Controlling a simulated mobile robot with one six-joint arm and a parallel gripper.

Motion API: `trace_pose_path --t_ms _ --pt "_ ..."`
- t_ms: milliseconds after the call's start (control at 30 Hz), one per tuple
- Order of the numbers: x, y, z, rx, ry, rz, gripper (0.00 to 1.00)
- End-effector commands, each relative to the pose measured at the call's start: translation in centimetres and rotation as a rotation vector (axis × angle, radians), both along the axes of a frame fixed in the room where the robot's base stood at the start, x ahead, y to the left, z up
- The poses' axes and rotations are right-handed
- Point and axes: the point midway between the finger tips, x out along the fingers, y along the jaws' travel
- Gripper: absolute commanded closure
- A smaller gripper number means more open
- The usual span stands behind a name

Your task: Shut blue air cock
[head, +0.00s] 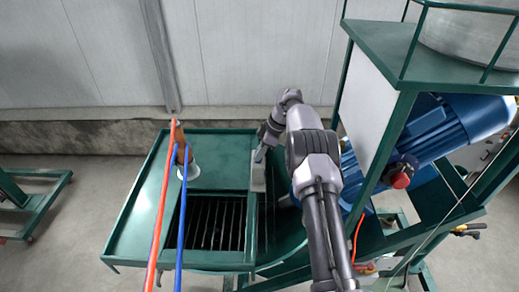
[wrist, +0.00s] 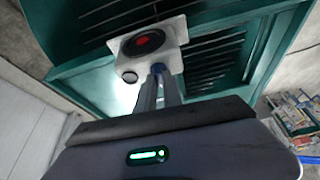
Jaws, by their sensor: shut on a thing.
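The blue air cock (wrist: 157,68) shows in the wrist view as a small patch of blue at the fingertips, at the edge of a pale block. My gripper (wrist: 158,82) is shut on it, and the fingers hide most of it. In the head view my gripper (head: 261,154) reaches down to the pale block (head: 258,180) on the right part of the green table. The cock's handle angle cannot be made out.
The pale block carries a black disc with a red centre (wrist: 143,41). The green table (head: 222,160) has a slatted opening (head: 212,225). Orange (head: 162,210) and blue (head: 182,220) hoses hang at its left. A green machine frame (head: 392,120) with a blue motor (head: 440,125) stands close on the right.

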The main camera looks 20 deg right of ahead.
Motion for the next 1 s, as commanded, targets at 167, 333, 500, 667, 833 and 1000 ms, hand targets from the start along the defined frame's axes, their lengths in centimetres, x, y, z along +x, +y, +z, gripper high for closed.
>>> trace_pose_path --t_ms 167,333,500,667,833,1000 --pt "0.06 -0.04 0.13 0.000 -0.001 0.057 1.00" --pt "0.07 -0.03 0.07 0.000 -0.001 0.085 1.00" --pt "0.07 -0.03 0.04 0.000 -0.001 0.094 1.00" --pt "0.06 -0.03 0.02 0.000 -0.001 0.094 1.00" --pt "0.06 -0.03 0.01 0.000 -0.001 0.094 0.79" --pt "0.06 -0.02 0.00 0.000 -0.001 0.093 0.67"
